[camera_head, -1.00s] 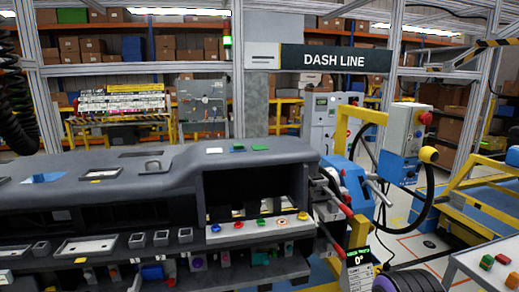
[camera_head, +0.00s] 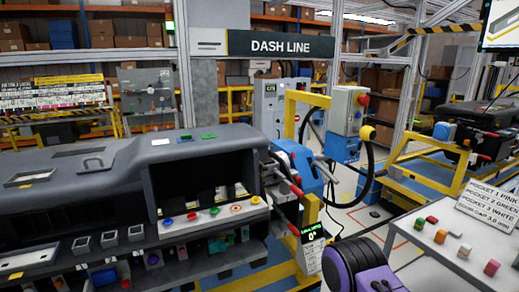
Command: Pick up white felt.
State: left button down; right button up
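A small white block (camera_head: 464,250), likely the white felt, lies on the pale table at the lower right. It sits between a yellow-orange block (camera_head: 440,236) and a pinkish-red block (camera_head: 491,267). A flat white piece (camera_head: 160,141) also lies on top of the dark dashboard module, beside a blue and a green piece. I cannot tell which white piece is felt. Neither gripper can be made out.
The pale table (camera_head: 407,273) also holds a green block (camera_head: 419,223), a red block (camera_head: 432,219) and a sign (camera_head: 488,208) listing pocket colours. The dark dashboard module (camera_head: 100,190) fills the left.

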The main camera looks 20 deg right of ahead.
aim_at(454, 232)
jog(key=z, duration=2.5)
jog(key=i, duration=0.7)
jog(key=z, duration=0.35)
